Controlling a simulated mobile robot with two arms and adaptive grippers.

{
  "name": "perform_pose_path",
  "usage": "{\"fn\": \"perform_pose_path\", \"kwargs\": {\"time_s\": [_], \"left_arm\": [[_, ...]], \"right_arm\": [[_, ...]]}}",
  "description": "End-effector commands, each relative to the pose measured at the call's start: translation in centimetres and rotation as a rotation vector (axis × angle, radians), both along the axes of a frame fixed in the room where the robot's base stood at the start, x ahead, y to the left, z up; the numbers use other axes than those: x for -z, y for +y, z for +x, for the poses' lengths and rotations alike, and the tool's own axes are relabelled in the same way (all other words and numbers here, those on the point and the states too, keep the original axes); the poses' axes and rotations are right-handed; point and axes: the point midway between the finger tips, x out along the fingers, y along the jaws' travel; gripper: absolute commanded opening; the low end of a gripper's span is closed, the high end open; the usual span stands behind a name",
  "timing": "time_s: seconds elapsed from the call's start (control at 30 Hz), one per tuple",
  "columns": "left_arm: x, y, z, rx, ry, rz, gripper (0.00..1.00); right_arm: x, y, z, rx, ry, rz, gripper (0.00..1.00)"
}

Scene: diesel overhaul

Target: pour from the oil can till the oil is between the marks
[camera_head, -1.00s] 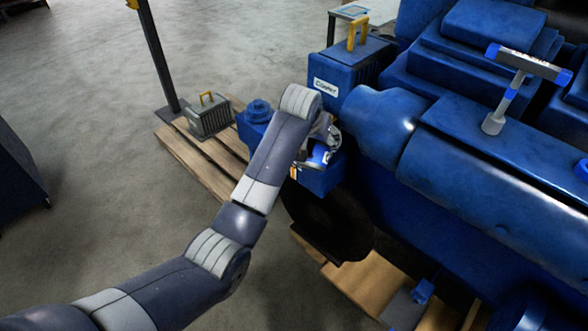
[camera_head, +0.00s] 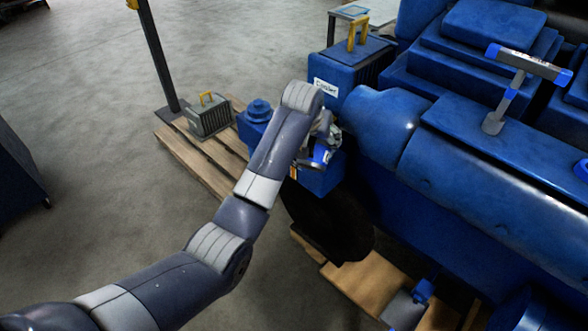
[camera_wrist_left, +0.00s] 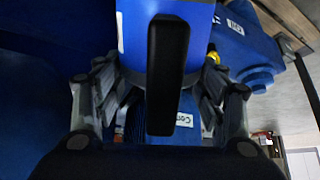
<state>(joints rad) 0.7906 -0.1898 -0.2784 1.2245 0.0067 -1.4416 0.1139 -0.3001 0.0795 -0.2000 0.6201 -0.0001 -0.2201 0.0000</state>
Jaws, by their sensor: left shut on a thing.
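My left gripper (camera_head: 325,143) is at the near end of the blue engine (camera_head: 480,180), mostly hidden behind my own wrist. It is shut on a blue can with a black handle, which I take for the oil can (camera_head: 320,154). In the left wrist view the can's black handle (camera_wrist_left: 167,75) stands between the fingers of the gripper (camera_wrist_left: 160,90), with blue body behind it. The can's spout, any oil stream and the level marks are hidden or too small to make out. My right gripper is in neither view.
A blue box with a yellow handle (camera_head: 337,70) stands behind the gripper. A grey box (camera_head: 209,117) sits on a wooden pallet (camera_head: 190,155) to the left. A T-shaped tool (camera_head: 525,68) stands on the engine. The floor at left is mostly open.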

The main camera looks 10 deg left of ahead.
Motion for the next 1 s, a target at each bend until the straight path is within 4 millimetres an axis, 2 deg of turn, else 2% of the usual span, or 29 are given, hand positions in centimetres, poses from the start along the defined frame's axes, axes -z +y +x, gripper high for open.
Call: {"fn": "perform_pose_path", "kwargs": {"time_s": [1.0], "left_arm": [[-0.28,-0.05,0.19,0.000,0.030,0.007,0.27]], "right_arm": [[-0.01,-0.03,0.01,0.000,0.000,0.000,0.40]]}}
